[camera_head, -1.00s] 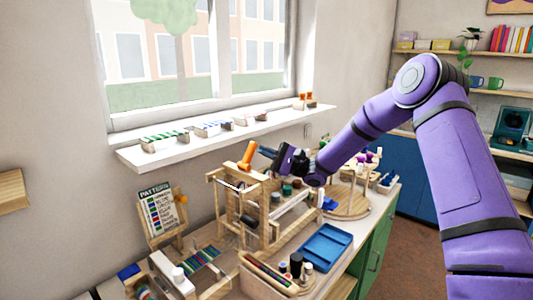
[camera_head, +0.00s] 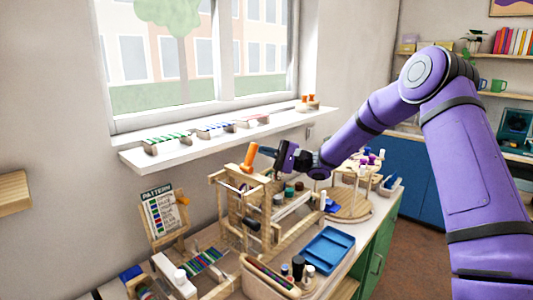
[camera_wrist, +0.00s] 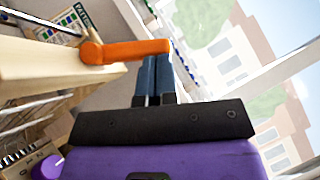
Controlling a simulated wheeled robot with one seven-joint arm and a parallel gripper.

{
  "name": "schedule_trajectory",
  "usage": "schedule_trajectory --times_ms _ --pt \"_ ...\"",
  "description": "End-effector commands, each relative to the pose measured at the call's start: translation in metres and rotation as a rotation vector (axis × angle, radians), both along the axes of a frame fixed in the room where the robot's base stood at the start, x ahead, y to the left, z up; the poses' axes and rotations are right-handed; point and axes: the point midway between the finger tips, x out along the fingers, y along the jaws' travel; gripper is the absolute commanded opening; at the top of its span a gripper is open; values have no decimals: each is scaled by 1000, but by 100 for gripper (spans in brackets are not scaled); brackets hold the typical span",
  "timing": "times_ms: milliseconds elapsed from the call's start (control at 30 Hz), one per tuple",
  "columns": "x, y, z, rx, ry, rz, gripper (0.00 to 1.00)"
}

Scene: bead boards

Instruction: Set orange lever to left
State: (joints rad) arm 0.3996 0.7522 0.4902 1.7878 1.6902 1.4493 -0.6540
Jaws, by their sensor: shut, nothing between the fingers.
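The orange lever (camera_head: 249,156) stands tilted on top of the wooden loom frame (camera_head: 222,200), its upper end leaning right in the head view. In the wrist view the orange lever (camera_wrist: 125,50) extends sideways from a wooden beam (camera_wrist: 50,66). My gripper (camera_head: 266,151) is shut and empty, just right of the lever's upper part in the head view. In the wrist view the dark blue fingers of my gripper (camera_wrist: 157,62) end right at the lever's free end. I cannot tell whether they touch it.
A pattern card (camera_head: 160,211) stands left of the loom. A blue tray (camera_head: 327,248) and a round wooden stand (camera_head: 349,204) are to the right. The windowsill (camera_head: 220,139) with small bead boards runs behind the lever. Bottles (camera_head: 298,267) stand in front.

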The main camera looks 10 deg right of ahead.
Motion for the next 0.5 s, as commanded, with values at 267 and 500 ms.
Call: schedule_trajectory --times_ms 267,500 --pt "-7 10 14 -180 -133 0 0" --pt "-16 22 24 -365 -269 1 0"
